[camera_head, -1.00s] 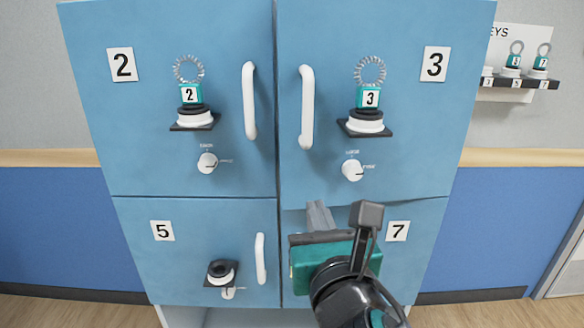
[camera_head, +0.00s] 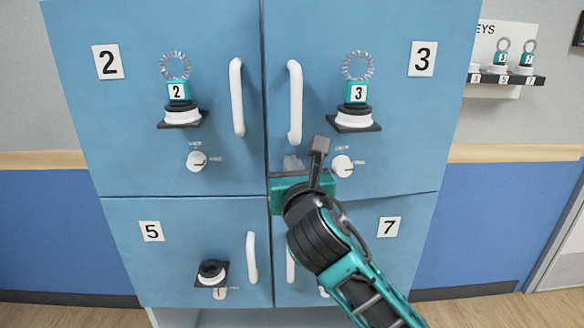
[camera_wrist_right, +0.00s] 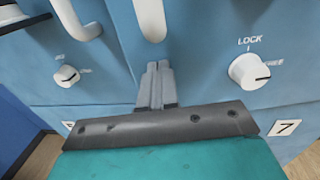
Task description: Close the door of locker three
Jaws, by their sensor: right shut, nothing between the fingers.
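The blue door of locker three (camera_head: 395,120) is at the upper right of the locker block in the head view, with a "3" label and a white vertical handle (camera_head: 295,100). It looks nearly flush; its lower edge sits slightly askew, and I cannot tell whether it is fully closed. Its knob (camera_head: 342,166) also shows in the wrist view (camera_wrist_right: 250,70), beside a LOCK mark. My right gripper (camera_head: 292,163) is shut and empty, just below the handle at the door's lower left. In the wrist view its fingers (camera_wrist_right: 158,70) point at the door; contact is unclear. My left gripper is not in view.
Locker two's door (camera_head: 130,130) is on the left, with its handle (camera_head: 237,97) close to the seam. Lockers five (camera_head: 130,270) and seven (camera_head: 400,260) are below. A key rack (camera_head: 510,78) hangs at the right.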

